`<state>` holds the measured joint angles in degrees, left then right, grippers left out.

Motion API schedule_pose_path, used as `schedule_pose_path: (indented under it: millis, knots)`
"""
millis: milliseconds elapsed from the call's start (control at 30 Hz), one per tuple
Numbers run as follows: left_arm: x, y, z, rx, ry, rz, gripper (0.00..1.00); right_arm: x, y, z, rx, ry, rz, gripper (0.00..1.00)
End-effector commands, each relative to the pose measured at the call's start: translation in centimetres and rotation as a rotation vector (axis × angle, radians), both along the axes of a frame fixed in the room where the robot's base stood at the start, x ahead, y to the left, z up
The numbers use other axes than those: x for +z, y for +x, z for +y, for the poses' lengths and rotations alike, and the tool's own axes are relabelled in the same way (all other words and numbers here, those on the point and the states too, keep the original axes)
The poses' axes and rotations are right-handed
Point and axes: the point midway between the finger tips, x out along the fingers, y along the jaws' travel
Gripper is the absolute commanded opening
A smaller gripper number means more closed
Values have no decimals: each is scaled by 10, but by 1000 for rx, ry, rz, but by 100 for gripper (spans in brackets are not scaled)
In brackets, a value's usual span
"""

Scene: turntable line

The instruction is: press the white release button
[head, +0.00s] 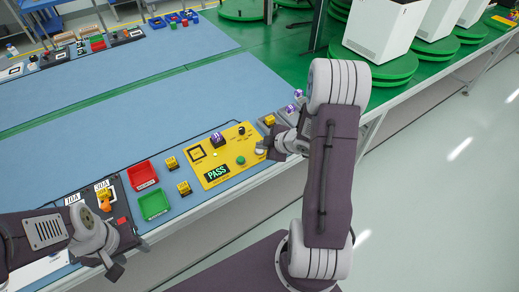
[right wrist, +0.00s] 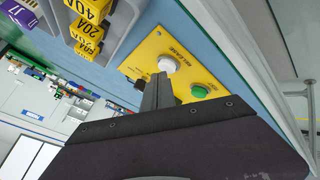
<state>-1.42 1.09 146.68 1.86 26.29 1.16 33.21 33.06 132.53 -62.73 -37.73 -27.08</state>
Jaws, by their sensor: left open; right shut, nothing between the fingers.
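The white release button (head: 260,151) is on the right part of the yellow panel (head: 221,172), and it also shows in the right wrist view (right wrist: 167,64). The green button (head: 240,160) sits beside it. My right gripper (head: 263,145) is shut and empty at the white button. In the right wrist view its shut fingertips (right wrist: 159,80) overlap the button's near edge; I cannot tell if they touch it. The panel's display (head: 216,171) reads PASS. My left gripper (head: 125,257) is open and empty at the table's front edge, lower left.
Grey holders with labelled blocks (right wrist: 88,32) are close to my right gripper.

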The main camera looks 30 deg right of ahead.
Motion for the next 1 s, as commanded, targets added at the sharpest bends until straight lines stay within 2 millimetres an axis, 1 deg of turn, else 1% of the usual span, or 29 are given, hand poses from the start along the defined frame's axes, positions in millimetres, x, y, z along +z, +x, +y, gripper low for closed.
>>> schedule_pose_path:
  millis: [200, 500, 833, 1000]
  knots:
    - [-3, 0, 0, 0, 0, 0, 48, -4, 0, 0, 1, 0, 1, 0]
    - [-2, 0, 0, 0, 0, 0, 48, -3, 0, 0, 0, 0, 1, 0]
    - [16, 0, 0, 0, 0, 0, 48, 15, 0, 0, -1, 0, 2, 0]
    - [16, 0, 0, 0, 0, 0, 48, 14, 0, 0, 0, 0, 1, 0]
